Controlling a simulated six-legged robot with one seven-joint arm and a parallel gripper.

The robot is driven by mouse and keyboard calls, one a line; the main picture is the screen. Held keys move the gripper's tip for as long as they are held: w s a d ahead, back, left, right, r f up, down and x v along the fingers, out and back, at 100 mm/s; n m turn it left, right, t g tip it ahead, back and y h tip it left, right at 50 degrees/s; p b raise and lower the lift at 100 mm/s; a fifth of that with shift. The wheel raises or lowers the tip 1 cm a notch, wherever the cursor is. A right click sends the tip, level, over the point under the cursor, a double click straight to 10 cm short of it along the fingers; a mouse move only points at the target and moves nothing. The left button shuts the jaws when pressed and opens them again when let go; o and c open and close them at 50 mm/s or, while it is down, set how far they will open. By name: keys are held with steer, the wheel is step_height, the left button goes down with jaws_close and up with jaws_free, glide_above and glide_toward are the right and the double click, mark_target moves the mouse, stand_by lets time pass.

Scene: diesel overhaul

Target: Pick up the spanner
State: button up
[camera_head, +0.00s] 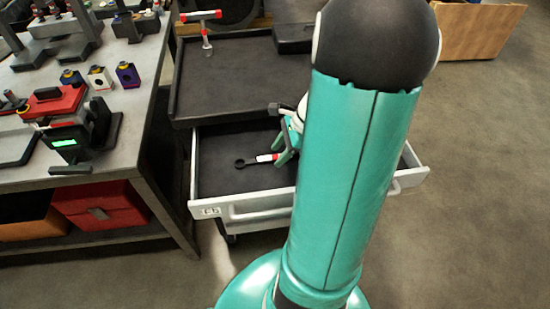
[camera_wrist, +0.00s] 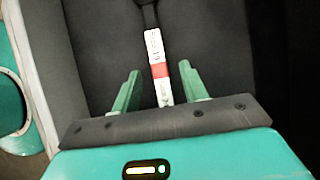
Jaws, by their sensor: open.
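The spanner (camera_head: 258,159) lies flat in the open drawer (camera_head: 225,183) of the tool cart. Its dark ring end points left and its white and red handle points toward my gripper. My gripper (camera_head: 283,150) is open beside the handle end, partly hidden behind my arm in the head view. In the wrist view the spanner's white label and red band (camera_wrist: 157,62) run down between the two green fingers of my gripper (camera_wrist: 158,85). I see a gap on both sides of the handle. The spanner's lower end is hidden by the gripper body.
The cart's top tray (camera_head: 250,85) overhangs the back of the drawer and holds a red-handled T-shaped tool (camera_head: 204,28). A workbench (camera_head: 140,90) with several parts stands at the left. The drawer's front wall (camera_head: 255,205) is close to my arm. Open floor lies at the right.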

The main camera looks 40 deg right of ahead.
steer(key=shift+w+a+f, duration=0.1)
steer(key=shift+a+f, duration=0.05)
steer(key=shift+f, duration=0.2)
steer(key=shift+f, duration=0.1)
steer(key=shift+c, duration=0.4)
jaws_close()
